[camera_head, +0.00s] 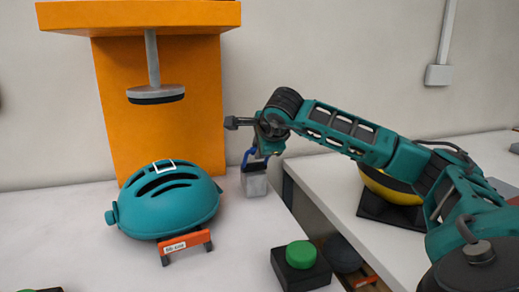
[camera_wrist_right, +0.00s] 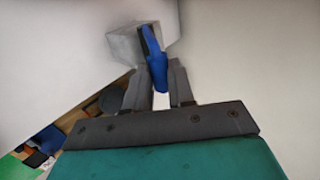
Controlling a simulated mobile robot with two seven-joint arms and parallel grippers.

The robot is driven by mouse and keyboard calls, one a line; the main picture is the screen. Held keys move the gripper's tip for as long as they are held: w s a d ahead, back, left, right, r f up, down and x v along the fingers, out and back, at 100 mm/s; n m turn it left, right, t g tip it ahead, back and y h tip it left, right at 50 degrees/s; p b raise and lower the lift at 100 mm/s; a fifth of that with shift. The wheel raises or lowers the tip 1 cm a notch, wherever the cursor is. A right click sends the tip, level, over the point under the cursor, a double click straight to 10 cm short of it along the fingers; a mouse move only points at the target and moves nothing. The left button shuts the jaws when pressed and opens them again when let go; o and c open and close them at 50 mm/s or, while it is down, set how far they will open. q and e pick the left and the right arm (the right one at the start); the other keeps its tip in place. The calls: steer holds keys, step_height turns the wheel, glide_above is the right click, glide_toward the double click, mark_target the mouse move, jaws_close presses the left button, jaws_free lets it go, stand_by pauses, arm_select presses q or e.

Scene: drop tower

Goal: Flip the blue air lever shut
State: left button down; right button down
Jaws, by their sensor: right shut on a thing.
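The blue air lever (camera_head: 246,157) sits on top of a small grey block (camera_head: 254,182) at the back edge of the white table, right of the orange tower. My right gripper (camera_head: 264,150) reaches it from above and hides part of it. In the right wrist view the blue lever (camera_wrist_right: 157,68) lies between the two dark fingers of my right gripper (camera_wrist_right: 160,82), which are shut on it. The grey block (camera_wrist_right: 128,44) shows behind it. I cannot tell the lever's exact angle. My left gripper is not in view.
An orange tower (camera_head: 158,110) with a hanging round clamp (camera_head: 155,94) stands over a teal helmet (camera_head: 168,203) on an orange stand (camera_head: 186,244). A green button on a black box (camera_head: 300,268) is at the front right. A second table (camera_head: 330,185) lies right, across a gap.

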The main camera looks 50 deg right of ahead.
steer(key=shift+s+a+f+g, duration=0.15)
steer(key=shift+a+f, duration=0.1)
steer(key=shift+f, duration=0.4)
steer(key=shift+s+a+f+g, duration=0.15)
steer(key=shift+a+f, duration=0.1)
steer(key=shift+f, duration=0.35)
steer(key=c, duration=1)
jaws_free()
steer(key=shift+s+r, duration=0.15)
steer(key=shift+s, duration=0.15)
steer(key=shift+o, duration=0.2)
steer(key=shift+r, duration=0.1)
steer(key=p+v, duration=0.1)
steer(key=v, duration=1.2)
steer(key=shift+d+r+p, duration=0.25)
steer(key=shift+d+p, duration=0.1)
steer(key=shift+p, duration=0.05)
